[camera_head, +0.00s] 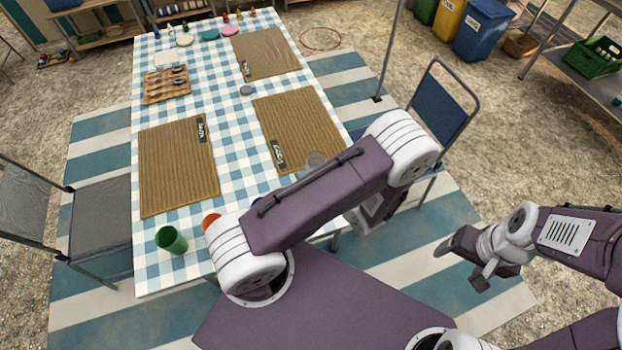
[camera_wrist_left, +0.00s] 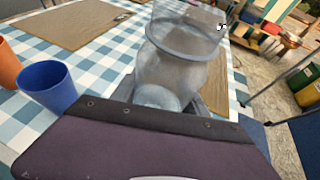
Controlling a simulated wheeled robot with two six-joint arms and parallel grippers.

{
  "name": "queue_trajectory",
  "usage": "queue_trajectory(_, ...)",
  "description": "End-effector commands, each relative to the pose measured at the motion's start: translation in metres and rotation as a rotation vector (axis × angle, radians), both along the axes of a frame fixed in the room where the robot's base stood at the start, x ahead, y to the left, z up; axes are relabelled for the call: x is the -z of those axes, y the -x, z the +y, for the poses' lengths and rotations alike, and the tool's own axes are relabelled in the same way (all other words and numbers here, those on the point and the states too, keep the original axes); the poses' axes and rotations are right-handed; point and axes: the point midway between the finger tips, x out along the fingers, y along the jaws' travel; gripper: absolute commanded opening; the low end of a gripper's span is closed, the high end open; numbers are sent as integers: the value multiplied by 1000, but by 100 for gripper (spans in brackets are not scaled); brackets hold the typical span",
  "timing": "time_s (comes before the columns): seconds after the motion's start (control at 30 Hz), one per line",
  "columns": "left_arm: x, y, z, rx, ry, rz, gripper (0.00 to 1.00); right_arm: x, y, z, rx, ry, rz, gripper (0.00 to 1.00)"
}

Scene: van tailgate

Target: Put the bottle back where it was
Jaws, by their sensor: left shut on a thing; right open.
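A clear, see-through bottle-like vessel (camera_wrist_left: 180,62) with a wide rim stands out in the left wrist view, between the fingers of my left gripper (camera_wrist_left: 160,98), which is shut on it. In the head view a pale translucent top (camera_head: 315,158), probably the same vessel, shows just past my left arm, over the edge of a brown mat (camera_head: 300,115). My arm hides the left gripper and the rest of the vessel there. Whether its base touches the table cannot be told. My right gripper (camera_head: 465,264) is open and empty, off the table to the right.
The checked table (camera_head: 228,130) carries several brown mats, a wooden tray (camera_head: 168,98), a green cup (camera_head: 171,240), an orange cup (camera_head: 211,219) and a blue cup (camera_wrist_left: 47,88). A blue chair (camera_head: 440,105) stands at its right, a grey chair (camera_head: 100,210) at its left.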

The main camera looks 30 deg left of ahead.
Motion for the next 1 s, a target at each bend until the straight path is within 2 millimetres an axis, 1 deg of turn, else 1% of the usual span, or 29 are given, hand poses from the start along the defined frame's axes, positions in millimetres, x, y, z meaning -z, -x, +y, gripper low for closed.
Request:
queue_trajectory(0.1, 20, 1, 0, 0, -3, 4, 0, 2, 0, 0, 0, 0, 0, 74)
queue_trajectory(0.23, 37, 0, 0, 0, -3, 2, 0, 3, 0, 0, 0, 0, 0, 74)
queue_trajectory(0.5, 39, 0, 0, 0, -1, 0, 0, 3, 0, 0, 0, 0, 0, 74)
queue_trajectory(0.63, 43, 0, 0, 0, -1, 0, 0, 7, 0, 0, 0, 0, 0, 74)
queue_trajectory(0.67, 43, 0, -1, 0, 0, 1, 55, 7, 0, 0, 0, 0, 0, 74)
queue_trajectory(0.7, 42, 0, -1, 0, 0, 1, 66, 6, 0, 0, 0, 0, 0, 74)
queue_trajectory(0.73, 42, 0, -1, 0, 0, 1, 74, 6, 0, 0, 0, 0, 0, 74)
queue_trajectory(1.0, 42, 0, -1, 0, 0, 1, 74, 6, 0, 0, 0, 0, 0, 74)
